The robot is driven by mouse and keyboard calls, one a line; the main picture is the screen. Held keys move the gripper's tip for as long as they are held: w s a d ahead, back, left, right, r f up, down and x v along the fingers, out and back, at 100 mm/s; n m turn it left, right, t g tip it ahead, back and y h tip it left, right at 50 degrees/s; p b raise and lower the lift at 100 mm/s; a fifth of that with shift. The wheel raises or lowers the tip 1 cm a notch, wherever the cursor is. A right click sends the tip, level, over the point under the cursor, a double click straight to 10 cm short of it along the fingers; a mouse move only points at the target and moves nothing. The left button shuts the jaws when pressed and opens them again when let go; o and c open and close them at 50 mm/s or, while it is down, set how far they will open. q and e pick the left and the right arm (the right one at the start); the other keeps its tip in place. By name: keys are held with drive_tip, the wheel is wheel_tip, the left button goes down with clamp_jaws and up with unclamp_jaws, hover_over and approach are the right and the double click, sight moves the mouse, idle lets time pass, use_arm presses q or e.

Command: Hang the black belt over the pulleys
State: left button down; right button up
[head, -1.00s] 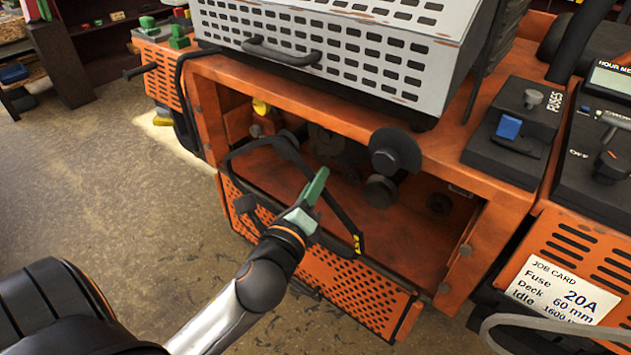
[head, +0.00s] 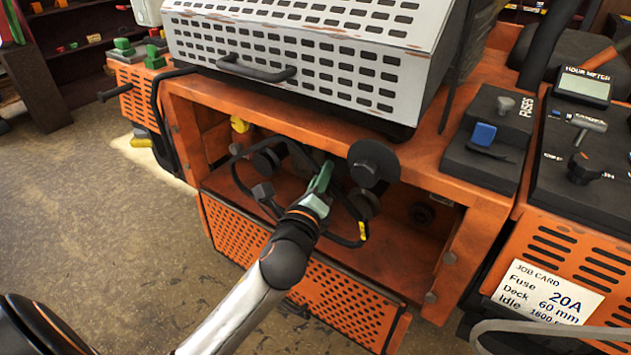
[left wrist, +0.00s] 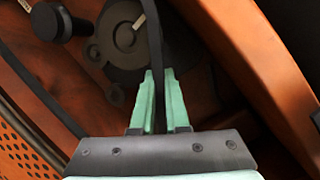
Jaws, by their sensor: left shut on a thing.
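The black belt (head: 345,242) is a loose loop with a small yellow tag, hanging in the open orange bay in the head view. My left gripper (head: 321,180), with green fingers, is shut on the belt inside the bay opening. In the left wrist view, a belt strand (left wrist: 155,45) runs up from between the fingers (left wrist: 158,98), and another crosses at left. Dark pulleys sit in the bay: a large disc (head: 374,160) at right, with a smaller one (head: 361,203) below it. A round pulley-like part (left wrist: 126,35) lies just beyond the fingertips. I cannot tell whether the belt touches any pulley.
The lowered orange perforated panel (head: 300,290) lies below the opening. A grey slotted cover (head: 300,50) overhangs it above. The bay's orange right wall stands close by. A fuse box (head: 490,135) and job card (head: 548,291) are at right. Open floor lies left.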

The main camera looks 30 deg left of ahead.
use_arm(q)
drive_tip(key=shift+w+d+b, duration=0.15)
drive_tip(key=shift+w+b, duration=0.3)
drive_tip(key=shift+w, duration=1.3)
use_arm(e)
drive_tip(key=shift+w+a, duration=0.4)
use_arm(q)
drive_tip(key=shift+r+p, duration=0.1)
drive_tip(key=shift+p, duration=0.3)
use_arm(e)
drive_tip(key=shift+s+r, duration=0.25)
drive_tip(key=shift+f, duration=0.1)
use_arm(q)
drive_tip(key=shift+w, duration=0.1)
drive_tip(key=shift+w+d, duration=0.15)
drive_tip(key=shift+w, duration=1.6)
use_arm(e)
drive_tip(key=shift+w+r, duration=0.15)
drive_tip(key=shift+r, duration=0.25)
use_arm(q)
drive_tip(key=shift+w, duration=0.15)
drive_tip(key=shift+f, duration=0.35)
use_arm(e)
drive_tip(key=shift+f, duration=0.2)
use_arm(q)
drive_tip(key=shift+f, duration=0.2)
use_arm(e)
drive_tip(key=shift+s, duration=0.2)
